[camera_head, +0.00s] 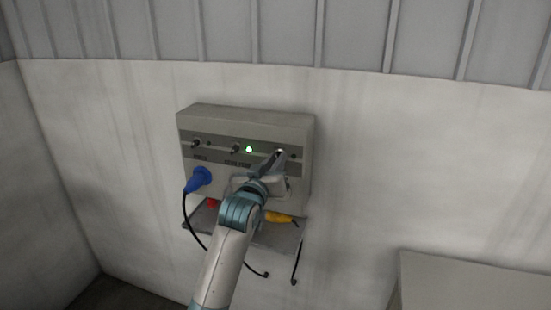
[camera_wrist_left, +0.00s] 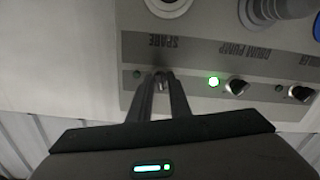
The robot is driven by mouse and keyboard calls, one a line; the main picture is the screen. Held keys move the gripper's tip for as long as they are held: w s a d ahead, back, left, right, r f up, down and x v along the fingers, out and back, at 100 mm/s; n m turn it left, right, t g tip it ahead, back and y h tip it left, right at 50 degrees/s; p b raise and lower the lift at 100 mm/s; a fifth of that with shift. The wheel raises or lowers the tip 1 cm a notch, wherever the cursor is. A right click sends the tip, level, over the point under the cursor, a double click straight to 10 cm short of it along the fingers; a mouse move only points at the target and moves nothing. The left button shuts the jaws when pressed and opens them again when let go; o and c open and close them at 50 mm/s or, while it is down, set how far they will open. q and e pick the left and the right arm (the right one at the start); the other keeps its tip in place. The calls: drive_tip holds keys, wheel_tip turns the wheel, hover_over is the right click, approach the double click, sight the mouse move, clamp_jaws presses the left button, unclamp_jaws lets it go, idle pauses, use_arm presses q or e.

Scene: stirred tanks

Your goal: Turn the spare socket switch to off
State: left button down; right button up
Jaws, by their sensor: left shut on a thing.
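A grey socket box (camera_head: 245,122) hangs on the wall, with a row of switches and small lamps. The spare socket switch (camera_wrist_left: 159,76) is at the SPARE label, on the right of the box in the head view. My left gripper (camera_head: 278,158) reaches it from below. In the left wrist view its fingertips (camera_wrist_left: 160,82) are shut on the switch's small lever, which they mostly hide, so its exact angle is unclear. The spare lamp (camera_wrist_left: 137,74) beside it is dark. My right gripper is not in view.
The middle switch (camera_head: 235,149), labelled DRUM PUMP, has a lit green lamp (camera_head: 249,149). A blue plug (camera_head: 198,179) sits in the left socket. A shelf (camera_head: 290,234) below holds red and yellow pieces (camera_head: 278,217), with dark cables hanging. A grey surface (camera_head: 475,285) stands lower right.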

use_arm(q)
drive_tip(key=shift+n+p, duration=0.65)
drive_tip(key=shift+n, duration=0.95)
drive_tip(key=c, duration=1.9)
unclamp_jaws()
drive_tip(key=shift+o, duration=0.2)
